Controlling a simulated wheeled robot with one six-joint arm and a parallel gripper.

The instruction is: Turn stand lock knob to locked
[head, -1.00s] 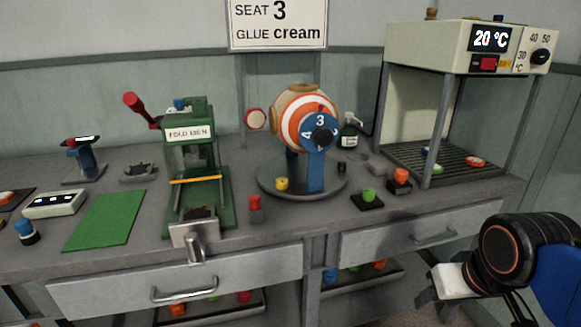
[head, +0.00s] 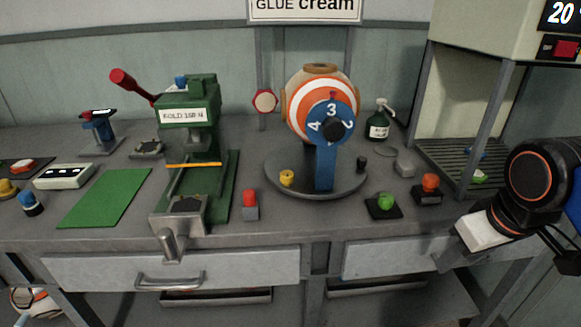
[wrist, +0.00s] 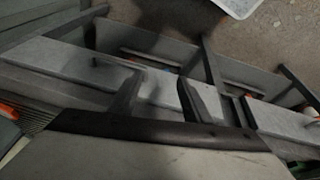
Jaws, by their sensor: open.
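The stand holds an orange-and-white striped ball (head: 304,112) on a blue upright with a blue numbered dial (head: 318,122) and black centre knob (head: 334,130); the 3 is uppermost. On its round grey base (head: 300,192) are a small yellow knob (head: 287,178) at the left and a small black knob (head: 362,164) at the right. I cannot tell from labels which is the lock knob. My gripper (wrist: 165,92) is open and empty in the wrist view, over the drawers and floor. In the head view it is at the lower right, well apart from the stand.
A green press (head: 189,115) stands left of the stand. A red button (head: 250,198) and green (head: 385,201) and orange (head: 430,183) pieces sit near the bench front. A metal-framed oven (head: 486,75) stands at the right. A bottle (head: 379,126) is behind.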

